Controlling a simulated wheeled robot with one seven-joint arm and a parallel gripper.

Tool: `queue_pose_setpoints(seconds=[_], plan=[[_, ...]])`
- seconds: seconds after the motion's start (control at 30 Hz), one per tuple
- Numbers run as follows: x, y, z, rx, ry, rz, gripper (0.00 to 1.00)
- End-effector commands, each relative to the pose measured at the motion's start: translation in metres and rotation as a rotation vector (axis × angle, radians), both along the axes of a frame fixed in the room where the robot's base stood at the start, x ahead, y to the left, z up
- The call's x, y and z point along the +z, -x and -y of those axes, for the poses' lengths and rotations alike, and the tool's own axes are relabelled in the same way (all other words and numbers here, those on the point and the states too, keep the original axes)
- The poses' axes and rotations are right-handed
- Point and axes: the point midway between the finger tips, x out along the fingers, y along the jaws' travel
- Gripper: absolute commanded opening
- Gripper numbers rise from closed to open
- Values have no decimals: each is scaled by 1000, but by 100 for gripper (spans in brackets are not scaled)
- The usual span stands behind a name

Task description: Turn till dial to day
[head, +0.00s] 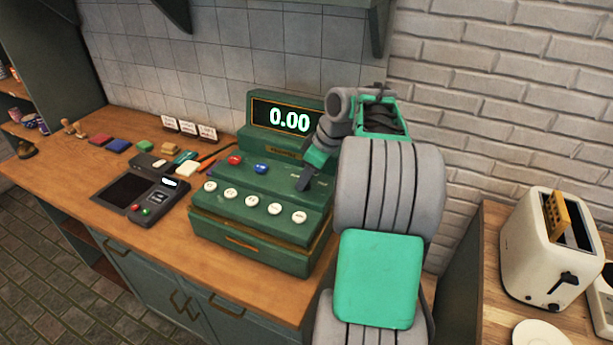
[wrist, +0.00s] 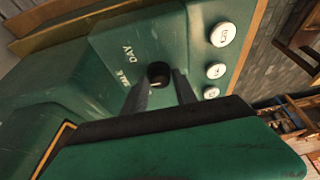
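The green till (head: 262,225) stands on the wooden counter, and its display reads 0.00. In the wrist view, a small round dark dial (wrist: 158,72) sits on the till's green top. The word DAY is printed beside it, with another label close by that is hard to read. A pale mark on the dial is partly visible; its exact direction is unclear. My gripper (wrist: 164,80) is at the dial, its two fingers apart with the dial between or just beyond their tips. Contact is not clear. In the head view my gripper (head: 304,181) hides the dial.
White round buttons (head: 252,201) line the till's front, with red and blue buttons (head: 261,167) behind. A card reader (head: 146,198) lies left of the till. A toaster (head: 545,245) stands on a separate counter at right.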

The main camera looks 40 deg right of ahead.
Motion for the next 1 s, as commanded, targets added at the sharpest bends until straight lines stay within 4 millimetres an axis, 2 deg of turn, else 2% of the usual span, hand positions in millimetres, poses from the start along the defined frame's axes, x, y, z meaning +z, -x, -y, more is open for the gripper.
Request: queue_pose_setpoints(seconds=[0.03, 0.4, 0.77, 1.0], plan=[[0, 0, 0, 0, 0, 0, 29], [0, 0, 0, 0, 0, 0, 0], [0, 0, 0, -12, 0, 0, 0], [-2, 0, -1, -96, 2, 1, 0]])
